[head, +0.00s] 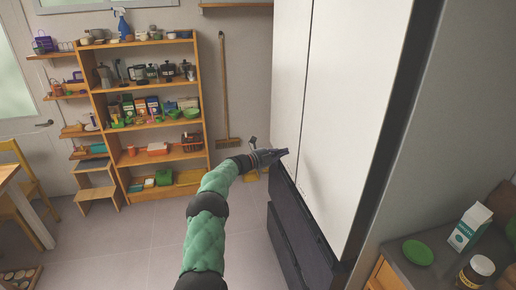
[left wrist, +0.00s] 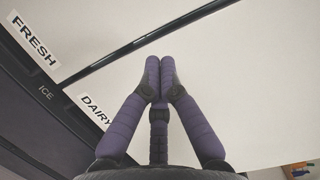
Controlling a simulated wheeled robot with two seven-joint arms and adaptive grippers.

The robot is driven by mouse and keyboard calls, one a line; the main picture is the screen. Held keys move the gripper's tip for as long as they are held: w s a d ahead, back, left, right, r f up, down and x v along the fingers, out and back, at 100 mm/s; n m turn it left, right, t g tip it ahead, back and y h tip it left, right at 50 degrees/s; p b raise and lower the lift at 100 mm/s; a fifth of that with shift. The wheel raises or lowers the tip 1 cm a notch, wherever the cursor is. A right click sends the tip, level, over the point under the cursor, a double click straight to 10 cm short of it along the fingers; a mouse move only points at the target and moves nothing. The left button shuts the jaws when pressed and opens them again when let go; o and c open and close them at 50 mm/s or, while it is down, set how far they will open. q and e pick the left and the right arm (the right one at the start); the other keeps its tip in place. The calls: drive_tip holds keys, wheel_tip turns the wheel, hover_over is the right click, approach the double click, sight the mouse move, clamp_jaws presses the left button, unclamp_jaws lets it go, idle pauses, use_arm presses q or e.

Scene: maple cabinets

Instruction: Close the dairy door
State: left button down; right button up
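The dairy door is a white panel with a DAIRY label (left wrist: 95,110) in the left wrist view. A dark strip separates it from the neighbouring white door, labelled FRESH (left wrist: 34,42). In the head view the fridge shows two tall white panels, split by a thin dark vertical line; the nearer, wider one (head: 350,95) seems to be the dairy door. How far it stands open is hard to tell. My left gripper (head: 284,153) is near the lower far part of the fridge front. In the left wrist view its purple fingers (left wrist: 160,70) meet, empty, before the white surface. Contact is unclear.
A counter (head: 415,270) with a carton is at right. The floor at left centre is clear.

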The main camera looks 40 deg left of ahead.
use_arm(q)
drive_tip(key=s+a+p, duration=0.1)
drive_tip(key=a+p, duration=0.1)
drive_tip(key=a, duration=0.6)
drive_tip(key=shift+s+a, duration=0.2)
drive_tip(key=shift+s, duration=0.15)
use_arm(e)
drive_tip(key=shift+w+d+r, duration=0.1)
drive_tip(key=shift+w+r, duration=0.1)
drive_tip(key=shift+r, duration=0.45)
drive_tip(key=shift+w+d+r, duration=0.1)
drive_tip(key=shift+w+r, duration=0.05)
drive_tip(key=shift+r, duration=0.45)
use_arm(q)
drive_tip(key=shift+a, duration=0.1)
